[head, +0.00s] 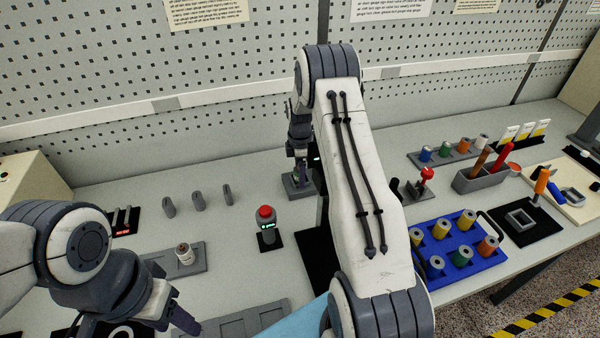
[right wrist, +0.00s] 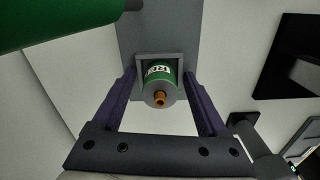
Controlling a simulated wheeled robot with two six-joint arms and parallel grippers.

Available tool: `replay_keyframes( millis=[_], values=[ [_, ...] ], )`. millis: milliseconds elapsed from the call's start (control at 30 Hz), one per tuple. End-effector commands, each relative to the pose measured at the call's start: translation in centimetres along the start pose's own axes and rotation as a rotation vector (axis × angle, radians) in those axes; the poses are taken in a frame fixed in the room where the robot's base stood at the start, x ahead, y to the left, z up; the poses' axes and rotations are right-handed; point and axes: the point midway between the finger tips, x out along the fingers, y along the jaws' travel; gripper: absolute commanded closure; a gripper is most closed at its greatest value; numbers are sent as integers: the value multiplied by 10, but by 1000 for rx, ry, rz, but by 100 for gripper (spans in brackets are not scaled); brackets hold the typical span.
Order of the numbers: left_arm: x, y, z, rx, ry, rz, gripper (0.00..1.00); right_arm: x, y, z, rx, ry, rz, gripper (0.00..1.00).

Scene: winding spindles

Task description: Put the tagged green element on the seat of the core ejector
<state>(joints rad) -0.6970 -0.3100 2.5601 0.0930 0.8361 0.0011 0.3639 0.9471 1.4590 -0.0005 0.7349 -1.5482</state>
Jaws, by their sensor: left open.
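The tagged green element (right wrist: 159,84), with a white label and an orange-brown tip, sits in the square grey seat (right wrist: 141,62) of the core ejector in the right wrist view. My right gripper (right wrist: 160,74) has its fingers spread on either side of the seat, with gaps between them and the element. In the head view the right gripper (head: 299,152) is just above the grey ejector base (head: 300,192), and the element is hard to make out there. My left gripper (head: 140,325) is open at the lower left, partly cut off by the frame.
A red-button post (head: 266,228) stands left of my right arm. A grey tray with a white spool (head: 185,253) lies near my left gripper. A blue rack (head: 450,272) of spools is on the right. A large green cylinder (right wrist: 55,20) fills the right wrist view's upper left.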

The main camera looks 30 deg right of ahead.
Motion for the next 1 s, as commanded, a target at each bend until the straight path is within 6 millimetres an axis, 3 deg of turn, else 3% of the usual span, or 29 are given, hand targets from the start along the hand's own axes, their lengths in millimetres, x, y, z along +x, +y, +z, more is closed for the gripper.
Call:
replay_keyframes(
  millis=[400,800,1000],
  values=[
    [1,0,0,0,0,0,50,-9,1,0,0,0,3,24],
    [25,-2,1,1,0,0,50,-88,1,0,0,0,5,24],
    [29,-2,2,2,0,0,50,-116,1,0,0,0,2,24]
  ],
)
